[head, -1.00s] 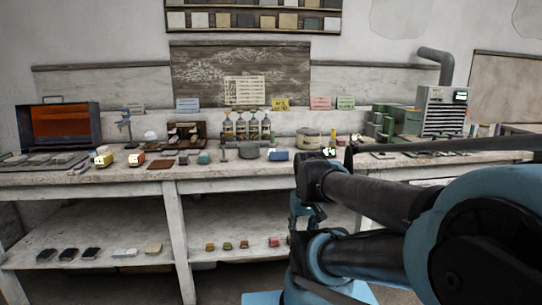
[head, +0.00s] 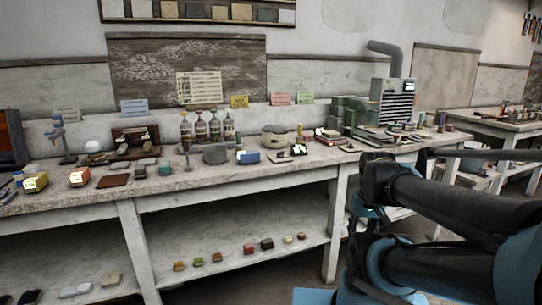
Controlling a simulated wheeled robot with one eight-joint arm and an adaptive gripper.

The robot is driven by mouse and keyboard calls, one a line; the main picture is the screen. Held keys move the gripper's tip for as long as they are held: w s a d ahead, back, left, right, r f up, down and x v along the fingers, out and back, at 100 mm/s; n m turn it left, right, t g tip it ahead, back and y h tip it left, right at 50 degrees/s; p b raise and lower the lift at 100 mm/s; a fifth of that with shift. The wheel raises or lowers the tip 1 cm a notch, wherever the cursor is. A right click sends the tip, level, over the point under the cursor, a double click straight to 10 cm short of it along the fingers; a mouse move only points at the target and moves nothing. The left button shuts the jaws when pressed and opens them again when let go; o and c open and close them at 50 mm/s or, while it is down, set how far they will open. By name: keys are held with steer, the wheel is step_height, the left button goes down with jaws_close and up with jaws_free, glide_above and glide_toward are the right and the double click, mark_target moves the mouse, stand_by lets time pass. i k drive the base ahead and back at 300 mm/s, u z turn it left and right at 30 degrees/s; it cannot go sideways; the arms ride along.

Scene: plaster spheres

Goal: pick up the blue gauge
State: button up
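A small blue box-shaped thing (head: 249,156) with a pale face sits near the front edge of the long workbench, right of a dark grey lidded pot. A blue thing on an upright stand (head: 58,127) is at the bench's left. I cannot tell at this size which of them is the gauge. My arm, blue and black, fills the lower right, in front of the bench and apart from both blue things. I cannot make out my gripper's fingers.
The workbench (head: 190,180) carries bottles (head: 214,128), a round beige pot (head: 274,137), small blocks and a grey drawer cabinet (head: 392,100). Several small blocks lie on its lower shelf (head: 200,285). A second table (head: 490,124) stands at the far right.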

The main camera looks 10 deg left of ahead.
mark_target(251, 157)
steer(key=z, duration=2.35)
steer(key=k, duration=1.7)
steer(key=u, duration=1.65)
steer(key=i, duration=0.1)
steer(key=u, duration=0.7)
